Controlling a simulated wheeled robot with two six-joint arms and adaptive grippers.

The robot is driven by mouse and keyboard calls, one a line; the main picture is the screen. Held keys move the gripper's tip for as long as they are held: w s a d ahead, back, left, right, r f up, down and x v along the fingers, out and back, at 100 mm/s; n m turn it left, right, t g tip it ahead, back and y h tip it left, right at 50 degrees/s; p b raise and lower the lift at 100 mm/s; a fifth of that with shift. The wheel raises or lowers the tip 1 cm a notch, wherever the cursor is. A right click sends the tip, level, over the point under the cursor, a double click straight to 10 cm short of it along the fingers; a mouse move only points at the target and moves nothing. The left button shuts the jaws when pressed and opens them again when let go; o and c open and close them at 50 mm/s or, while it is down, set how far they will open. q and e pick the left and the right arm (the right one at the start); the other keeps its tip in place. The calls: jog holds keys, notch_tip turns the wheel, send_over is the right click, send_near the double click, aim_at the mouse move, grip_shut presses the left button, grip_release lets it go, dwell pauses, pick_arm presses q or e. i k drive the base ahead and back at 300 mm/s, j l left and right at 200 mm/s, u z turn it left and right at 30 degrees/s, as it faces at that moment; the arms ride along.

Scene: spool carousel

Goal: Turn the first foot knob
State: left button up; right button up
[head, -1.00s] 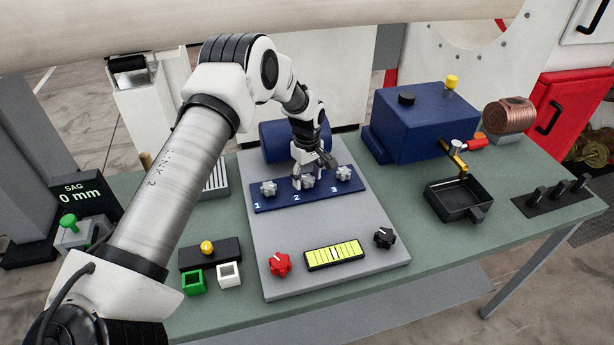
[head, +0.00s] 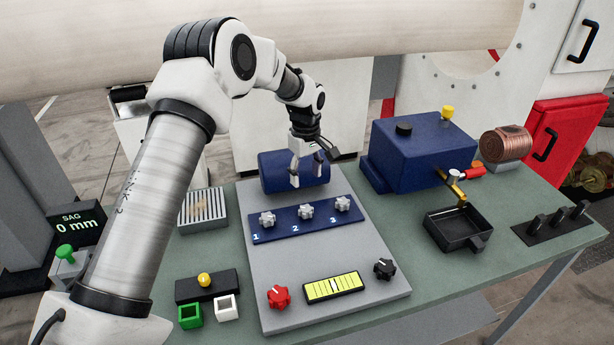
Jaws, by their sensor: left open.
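Three grey star-shaped foot knobs sit in a row on a blue strip (head: 285,222) marked 1, 2 and 3. The first foot knob (head: 267,219) is at the left end, the second foot knob (head: 306,211) in the middle and the third foot knob (head: 343,203) at the right. My left gripper (head: 307,184) is open and empty, pointing down above and behind the second knob, in front of the blue cylinder (head: 276,170). It touches no knob that I can see. My right gripper is not in view.
The grey plate (head: 385,240) also carries a red knob (head: 278,297), a yellow level gauge (head: 334,288) and a black knob (head: 384,268). A blue box (head: 425,150) and black tray (head: 440,240) stand right. A slotted grey block (head: 203,210) stands left.

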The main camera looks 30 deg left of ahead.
aim_at(267, 220)
jog(key=k+l, duration=0.8)
jog(key=k, duration=0.05)
